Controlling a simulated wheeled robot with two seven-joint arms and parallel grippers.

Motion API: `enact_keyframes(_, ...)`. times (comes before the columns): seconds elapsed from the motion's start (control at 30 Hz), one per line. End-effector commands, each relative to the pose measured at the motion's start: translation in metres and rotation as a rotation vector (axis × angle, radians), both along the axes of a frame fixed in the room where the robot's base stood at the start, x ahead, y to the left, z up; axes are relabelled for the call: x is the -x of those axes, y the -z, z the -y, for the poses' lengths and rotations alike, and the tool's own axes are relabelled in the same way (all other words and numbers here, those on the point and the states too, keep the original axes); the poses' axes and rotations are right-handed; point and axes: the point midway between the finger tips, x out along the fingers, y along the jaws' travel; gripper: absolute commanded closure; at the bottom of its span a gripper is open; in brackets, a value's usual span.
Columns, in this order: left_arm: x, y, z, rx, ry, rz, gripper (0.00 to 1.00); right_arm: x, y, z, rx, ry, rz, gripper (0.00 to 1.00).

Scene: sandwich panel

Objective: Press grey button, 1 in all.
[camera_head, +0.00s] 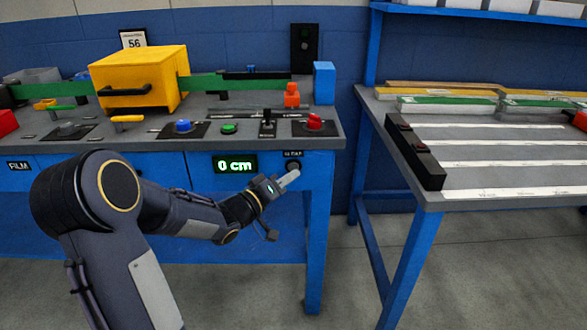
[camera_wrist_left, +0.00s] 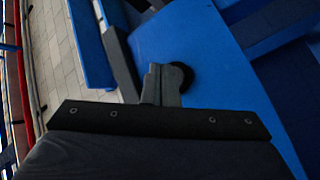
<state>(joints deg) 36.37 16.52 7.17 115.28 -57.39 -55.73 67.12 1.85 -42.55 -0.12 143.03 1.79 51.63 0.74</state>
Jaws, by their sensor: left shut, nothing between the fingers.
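A dark grey round button (camera_head: 293,167) sits on the blue front face of the left bench, under a small label and right of the green "0 cm" display. My left gripper (camera_head: 289,179) is shut and empty, its tips just below and in front of this button. In the left wrist view the shut fingers (camera_wrist_left: 162,84) point at the blue panel. A dark round part (camera_wrist_left: 186,76), apparently the button, shows beside the tips and is partly hidden by them. I cannot tell whether they touch. My right gripper is not in view.
The bench top holds a yellow box (camera_head: 139,78), a blue button (camera_head: 183,126), a green button (camera_head: 229,128), a red button (camera_head: 314,122) and a small lever (camera_head: 267,124). A second table (camera_head: 470,155) with strips stands at the right, past a floor gap.

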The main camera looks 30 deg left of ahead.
Motion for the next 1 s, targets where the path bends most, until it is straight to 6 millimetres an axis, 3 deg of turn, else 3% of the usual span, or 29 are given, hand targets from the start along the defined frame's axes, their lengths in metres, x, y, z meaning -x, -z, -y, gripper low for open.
enact_keyframes(0.5,0.039,0.0,0.024,0.0,0.0,0.0,1.0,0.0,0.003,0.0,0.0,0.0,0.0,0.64)
enact_keyframes(1.0,0.041,0.0,0.025,0.0,0.0,0.0,1.0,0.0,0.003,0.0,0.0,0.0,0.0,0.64)
